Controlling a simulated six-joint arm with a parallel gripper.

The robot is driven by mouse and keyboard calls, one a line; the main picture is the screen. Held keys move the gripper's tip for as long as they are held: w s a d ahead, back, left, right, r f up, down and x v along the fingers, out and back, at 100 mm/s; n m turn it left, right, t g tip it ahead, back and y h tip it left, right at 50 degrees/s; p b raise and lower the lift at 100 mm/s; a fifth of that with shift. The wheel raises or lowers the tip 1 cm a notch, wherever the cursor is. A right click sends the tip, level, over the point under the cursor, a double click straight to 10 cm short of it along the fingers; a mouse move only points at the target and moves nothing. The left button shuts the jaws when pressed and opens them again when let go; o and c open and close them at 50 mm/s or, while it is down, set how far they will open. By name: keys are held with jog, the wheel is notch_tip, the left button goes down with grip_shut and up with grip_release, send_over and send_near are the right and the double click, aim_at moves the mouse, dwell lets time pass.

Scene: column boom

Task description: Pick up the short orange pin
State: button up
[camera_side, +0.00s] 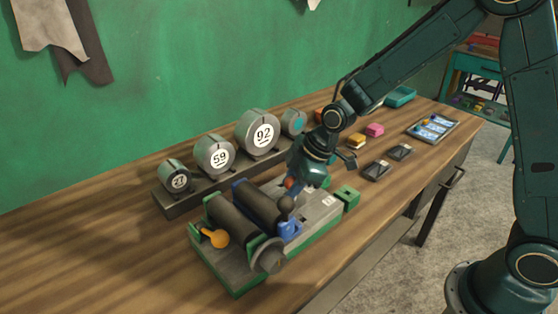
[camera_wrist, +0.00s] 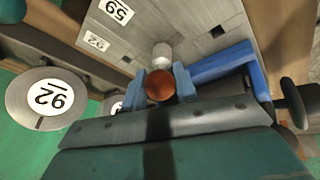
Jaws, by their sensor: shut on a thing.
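My gripper (camera_side: 292,187) points down over the grey plate (camera_side: 318,208) of the green-based fixture. In the wrist view its two blue fingers (camera_wrist: 160,80) are shut on the short orange pin (camera_wrist: 160,88), one finger on each side. The pin's round, brownish-orange end faces the camera. In the side view a small orange-red part of the pin (camera_side: 289,183) shows at the fingers. A pale grey cylinder (camera_wrist: 162,53) shows just beyond the pin in the wrist view. I cannot tell whether the pin is clear of the plate.
Two dark rollers (camera_side: 233,222) and an orange-knobbed lever (camera_side: 215,238) stand close to my gripper's left. Behind them is a rack of round weights marked 27 (camera_side: 178,181), 59 (camera_side: 220,157) and 92 (camera_side: 263,134). A green block (camera_side: 347,197) lies right; free bench lies in front.

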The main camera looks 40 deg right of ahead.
notch_tip(320, 180, up, 20)
dwell(0.6)
jog(key=shift+f, duration=0.1)
dwell(0.6)
jog(key=s+d+f, duration=0.3)
jog(key=d+f, duration=0.3)
jog(key=d, duration=0.1)
jog(key=s+d+f, duration=0.3)
jog(key=d+f, duration=0.3)
jog(key=d, duration=0.1)
jog(key=shift+d+f, duration=0.2)
jog(key=shift+d, duration=0.1)
jog(key=shift+f, duration=0.15)
jog(key=shift+f, duration=2.8)
jog(key=shift+f, duration=1.55)
